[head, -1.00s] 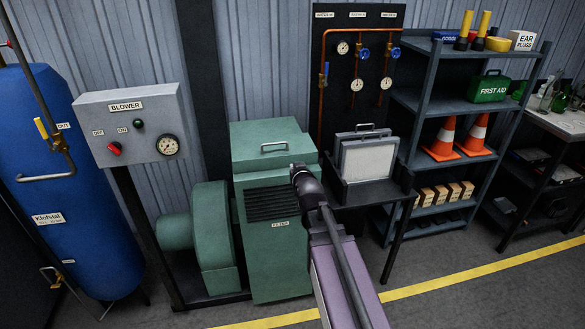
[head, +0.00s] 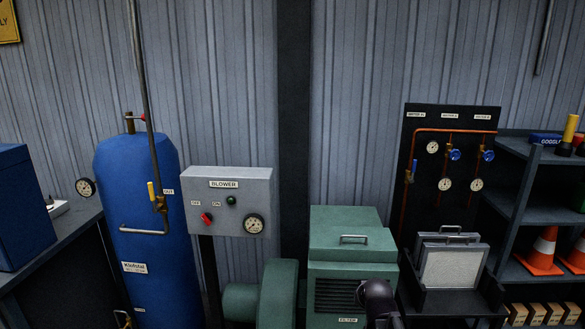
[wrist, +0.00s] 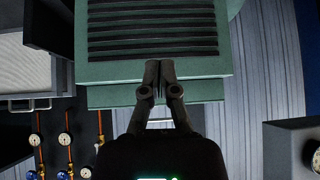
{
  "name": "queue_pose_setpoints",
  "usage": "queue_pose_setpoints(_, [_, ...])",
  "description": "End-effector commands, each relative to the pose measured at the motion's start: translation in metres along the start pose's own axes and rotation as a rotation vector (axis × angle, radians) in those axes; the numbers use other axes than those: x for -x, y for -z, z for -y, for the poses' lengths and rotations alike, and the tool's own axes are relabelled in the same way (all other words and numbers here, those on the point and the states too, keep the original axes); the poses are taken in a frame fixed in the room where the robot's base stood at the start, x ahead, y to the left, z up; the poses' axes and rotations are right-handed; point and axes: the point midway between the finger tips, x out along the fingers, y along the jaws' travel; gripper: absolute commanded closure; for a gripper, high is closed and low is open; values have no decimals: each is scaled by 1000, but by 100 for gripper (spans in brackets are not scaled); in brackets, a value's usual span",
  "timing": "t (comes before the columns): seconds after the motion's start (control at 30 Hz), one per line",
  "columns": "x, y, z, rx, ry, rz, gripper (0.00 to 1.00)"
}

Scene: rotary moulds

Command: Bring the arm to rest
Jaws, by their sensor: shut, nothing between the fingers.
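My gripper (wrist: 160,75) shows in the wrist view with its two dark fingers together and nothing between them. It is in front of the green filter box (wrist: 150,70), over its slatted vent; I cannot tell the exact gap. In the head view my dark arm (head: 378,300) shows at the bottom edge, in front of the green filter box (head: 350,240); the fingers do not show there. The lid of the box is closed.
A grey blower panel (head: 227,200) with a red knob, a green button and a gauge stands left of the box. A blue tank (head: 155,230) is further left. Right are a rack of framed filter panels (head: 450,270), a gauge board (head: 425,190) and a shelf (head: 515,205).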

Motion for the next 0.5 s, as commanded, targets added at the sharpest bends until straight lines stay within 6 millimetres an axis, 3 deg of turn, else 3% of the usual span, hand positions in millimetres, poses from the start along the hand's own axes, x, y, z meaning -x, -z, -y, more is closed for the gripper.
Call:
queue_pose_setpoints(0.3, [46,-67,22,12,3,395,100])
queue_pose_setpoints(0.5, [77,-100,29,14,-11,600,100])
